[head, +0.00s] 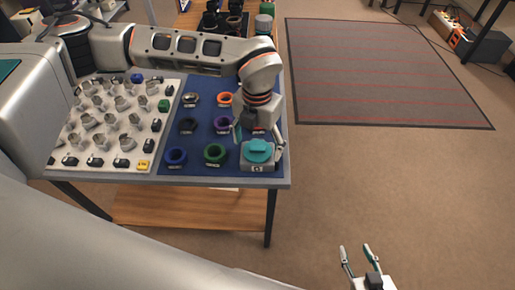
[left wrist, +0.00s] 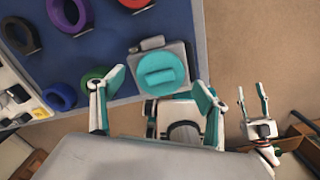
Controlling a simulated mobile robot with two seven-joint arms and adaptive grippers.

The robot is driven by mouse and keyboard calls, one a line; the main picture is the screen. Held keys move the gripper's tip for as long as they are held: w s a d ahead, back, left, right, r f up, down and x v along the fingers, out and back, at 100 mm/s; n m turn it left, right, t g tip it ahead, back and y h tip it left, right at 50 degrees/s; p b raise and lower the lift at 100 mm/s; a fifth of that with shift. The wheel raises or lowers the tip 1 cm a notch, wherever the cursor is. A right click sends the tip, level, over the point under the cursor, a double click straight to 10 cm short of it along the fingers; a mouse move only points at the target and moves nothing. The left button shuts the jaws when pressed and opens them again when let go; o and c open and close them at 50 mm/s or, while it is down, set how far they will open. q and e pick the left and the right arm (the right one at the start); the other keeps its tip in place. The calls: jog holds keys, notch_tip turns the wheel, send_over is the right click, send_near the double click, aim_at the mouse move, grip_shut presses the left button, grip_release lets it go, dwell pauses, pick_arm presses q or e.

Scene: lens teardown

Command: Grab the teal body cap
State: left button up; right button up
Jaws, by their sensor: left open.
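The teal body cap (head: 258,152) is a round disc with a raised bar across it. It sits on a grey block (head: 257,167) at the front right corner of the blue mat. In the left wrist view the cap (left wrist: 161,74) lies ahead of my left gripper (left wrist: 154,98), roughly centred between its spread fingers. In the head view my left gripper (head: 259,140) hangs over the cap, open and empty; its contact with the cap cannot be told. My right gripper (head: 357,254) is open and empty, away from the table at the lower right.
Coloured rings stand on the blue mat (head: 195,165): green (head: 215,153), blue (head: 176,156), purple (head: 222,124) and orange (head: 225,99). A white board (head: 58,150) at left holds many small metal and black parts. The table's right edge is close to the block.

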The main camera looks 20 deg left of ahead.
pick_arm(q)
jog(key=shift+f, duration=0.35)
jog(key=c, duration=0.9)
jog(key=shift+r, duration=0.1)
